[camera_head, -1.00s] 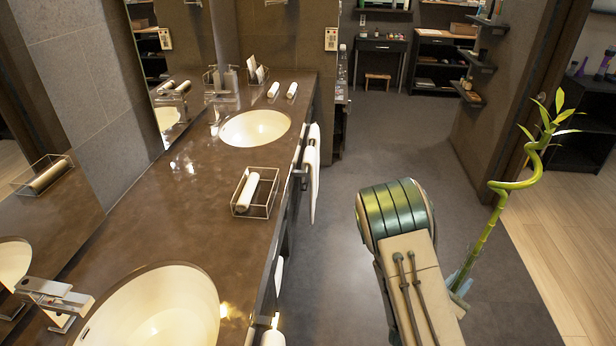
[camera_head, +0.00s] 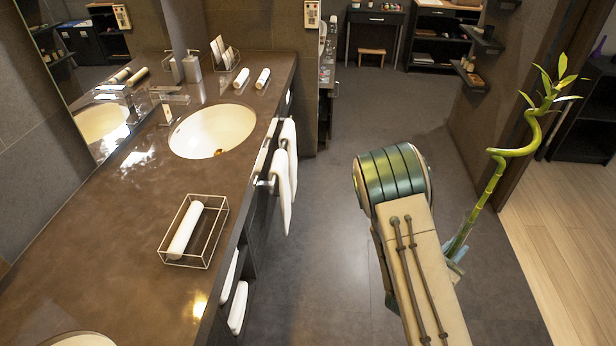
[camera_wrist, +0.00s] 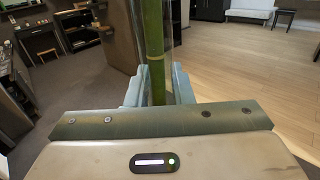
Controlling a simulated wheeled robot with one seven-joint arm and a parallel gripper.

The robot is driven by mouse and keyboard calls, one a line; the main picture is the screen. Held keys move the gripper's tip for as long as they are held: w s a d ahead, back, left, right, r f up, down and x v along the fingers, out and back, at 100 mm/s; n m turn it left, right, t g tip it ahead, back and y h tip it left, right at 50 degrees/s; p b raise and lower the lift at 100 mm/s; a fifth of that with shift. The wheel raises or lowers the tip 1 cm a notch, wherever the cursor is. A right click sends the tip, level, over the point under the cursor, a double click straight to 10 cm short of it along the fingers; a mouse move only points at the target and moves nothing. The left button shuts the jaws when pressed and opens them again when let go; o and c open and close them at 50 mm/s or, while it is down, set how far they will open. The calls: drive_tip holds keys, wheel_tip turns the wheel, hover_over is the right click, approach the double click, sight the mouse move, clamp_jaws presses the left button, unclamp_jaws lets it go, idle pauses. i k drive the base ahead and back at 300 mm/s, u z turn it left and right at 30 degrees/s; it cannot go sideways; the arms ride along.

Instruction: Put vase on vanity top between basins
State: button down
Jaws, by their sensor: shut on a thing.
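The vase shows in the wrist view as clear glass (camera_wrist: 174,35) around a green bamboo stalk (camera_wrist: 155,50). My gripper (camera_wrist: 158,88) is shut on the vase, one pale blue finger on each side. In the head view the curled bamboo (camera_head: 492,175) rises upright above my gripper (camera_head: 455,262), to the right of my arm and over the floor. The vase body is mostly hidden there. The vanity top (camera_head: 110,235) is at the left, with the far basin (camera_head: 212,131) and the near basin (camera_head: 80,340), which is mostly cut off by the bottom edge.
A wire tray (camera_head: 212,245) with a rolled white towel (camera_head: 186,231) stands on the top between the basins, near its front edge. Bare top lies left of it. White towels (camera_head: 285,170) hang at the vanity front. Wall shelves (camera_head: 470,75) are at the back right.

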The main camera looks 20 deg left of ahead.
sight(95, 221)
drive_tip(key=i, duration=2.35)
drive_tip(key=u, duration=4)
